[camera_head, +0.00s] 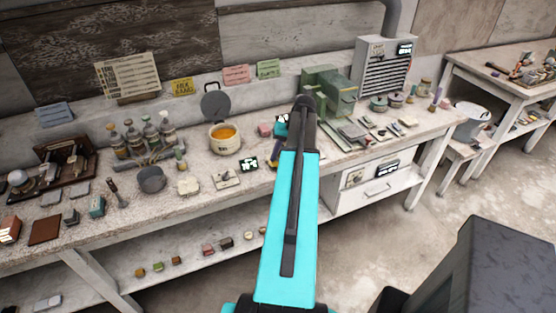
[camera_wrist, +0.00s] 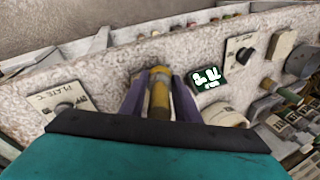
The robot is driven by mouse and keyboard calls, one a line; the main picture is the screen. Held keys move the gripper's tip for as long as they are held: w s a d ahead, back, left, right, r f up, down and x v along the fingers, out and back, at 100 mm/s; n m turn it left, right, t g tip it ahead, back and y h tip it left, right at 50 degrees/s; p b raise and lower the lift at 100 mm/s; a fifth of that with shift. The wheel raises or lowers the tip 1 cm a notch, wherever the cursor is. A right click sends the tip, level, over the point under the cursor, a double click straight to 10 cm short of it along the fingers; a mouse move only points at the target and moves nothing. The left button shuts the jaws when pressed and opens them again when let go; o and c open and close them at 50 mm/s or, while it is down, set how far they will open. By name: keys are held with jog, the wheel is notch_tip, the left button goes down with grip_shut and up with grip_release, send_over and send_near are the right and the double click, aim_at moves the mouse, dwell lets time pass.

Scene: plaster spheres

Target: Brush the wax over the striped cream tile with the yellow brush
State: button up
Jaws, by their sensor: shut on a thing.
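My gripper (camera_wrist: 158,78) shows in the wrist view with its two dark purple fingers shut on the yellow brush (camera_wrist: 158,98). The brush stands between the fingers over the bench top, and its lower end is hard to see. In the head view my arm hides much of the gripper (camera_head: 275,155). A cream pot (camera_head: 225,138) with orange content, likely the wax, stands on the bench left of the gripper. I cannot make out a striped cream tile for certain; a small cream block (camera_head: 188,187) lies near the bench's front, its surface too small to read.
A black card with pale markings (camera_head: 248,163) and a pale card (camera_head: 227,180) lie left of the gripper. A grey pot (camera_head: 151,179), bottles (camera_head: 145,138) and a green machine (camera_head: 328,95) crowd the bench (camera_head: 215,205). A pale label (camera_wrist: 62,105) lies beside the gripper.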

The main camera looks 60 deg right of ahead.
jog(key=shift+w+d+r, duration=0.1)
jog(key=shift+w+d, duration=0.35)
jog(key=shift+w, duration=0.15)
jog(key=shift+w, duration=0.1)
jog(key=shift+w+d, duration=0.55)
jog(key=shift+w, duration=0.1)
jog(key=shift+s+a, duration=0.1)
jog(key=shift+s+a+r+p, duration=0.45)
jog(key=shift+s+r+p, duration=0.05)
jog(key=shift+s+r, duration=0.15)
dwell(0.3)
jog(key=shift+w+d+f, duration=0.2)
jog(key=shift+w+d, duration=0.3)
jog(key=shift+w, duration=0.15)
jog(key=shift+w+d+f, duration=0.2)
jog(key=shift+w+d, duration=0.25)
jog(key=shift+w, duration=0.15)
